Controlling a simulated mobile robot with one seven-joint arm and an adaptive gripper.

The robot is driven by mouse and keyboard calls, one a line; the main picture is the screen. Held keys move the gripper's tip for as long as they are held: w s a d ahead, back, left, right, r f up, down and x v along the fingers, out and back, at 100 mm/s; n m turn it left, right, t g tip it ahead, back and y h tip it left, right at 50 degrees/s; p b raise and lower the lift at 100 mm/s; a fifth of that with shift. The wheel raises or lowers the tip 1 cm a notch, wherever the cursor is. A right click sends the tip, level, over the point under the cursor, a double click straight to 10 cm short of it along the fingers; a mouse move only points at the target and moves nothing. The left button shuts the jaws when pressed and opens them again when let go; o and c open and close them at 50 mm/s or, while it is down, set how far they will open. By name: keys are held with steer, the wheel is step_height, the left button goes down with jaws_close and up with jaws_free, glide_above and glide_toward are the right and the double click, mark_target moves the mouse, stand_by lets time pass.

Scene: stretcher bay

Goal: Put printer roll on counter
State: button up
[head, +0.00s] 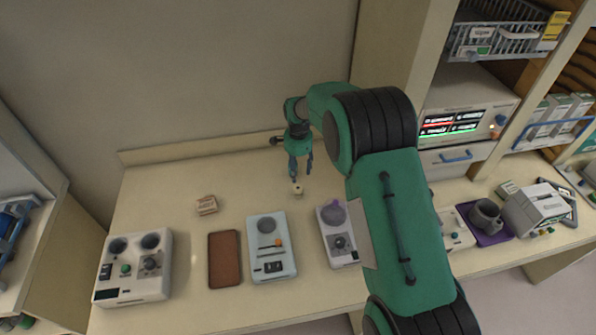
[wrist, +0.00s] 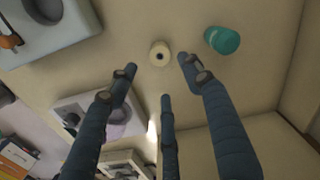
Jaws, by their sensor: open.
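The printer roll (head: 297,189) is a small cream cylinder with a dark centre hole. It appears to stand upright on the beige counter (head: 180,180), near the middle towards the back. My gripper (head: 301,176) hangs fingers-down just above it, open and empty. In the wrist view the roll (wrist: 159,53) shows beyond the spread fingertips (wrist: 160,74), between the left and right ones. No finger visibly grips it; whether one touches it I cannot tell.
A teal cylinder (wrist: 222,40) stands close to the roll in the wrist view. Several devices line the counter's front, including a grey-white panel (head: 271,248) and one with a purple cup (head: 334,213). A brown pad (head: 224,259) and small block (head: 206,205) lie left. The wall is behind.

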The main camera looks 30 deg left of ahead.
stand_by(0.7)
steer(key=w+d+r+t, duration=0.1)
steer(key=w+d+r, duration=0.1)
steer(key=d+r, duration=0.75)
steer(key=w+d+r, duration=0.2)
steer(key=d+r, duration=0.6)
steer(key=r, duration=0.3)
steer(key=s+d+r+n+t+y, duration=0.1)
steer(key=s+d+r, duration=0.1)
steer(key=d+r, duration=0.65)
steer(key=s+d+r+n, duration=0.1)
steer(key=s+d+r, duration=0.1)
steer(key=d+r, duration=0.65)
steer(key=s+d+r+t, duration=0.1)
steer(key=s+d+r, duration=0.2)
steer(key=s+d, duration=0.55)
steer(key=s+d+r+t, duration=0.15)
steer(key=s+d, duration=0.45)
steer(key=d, duration=0.6)
steer(key=s+d+f+n, duration=0.1)
steer(key=s+d, duration=0.4)
steer(key=s, duration=0.3)
steer(key=s+d+f+t+h, duration=0.1)
steer(key=s+d, duration=0.4)
steer(key=s, duration=0.4)
steer(key=shift+d+n, duration=0.3)
steer(key=shift+n, duration=0.1)
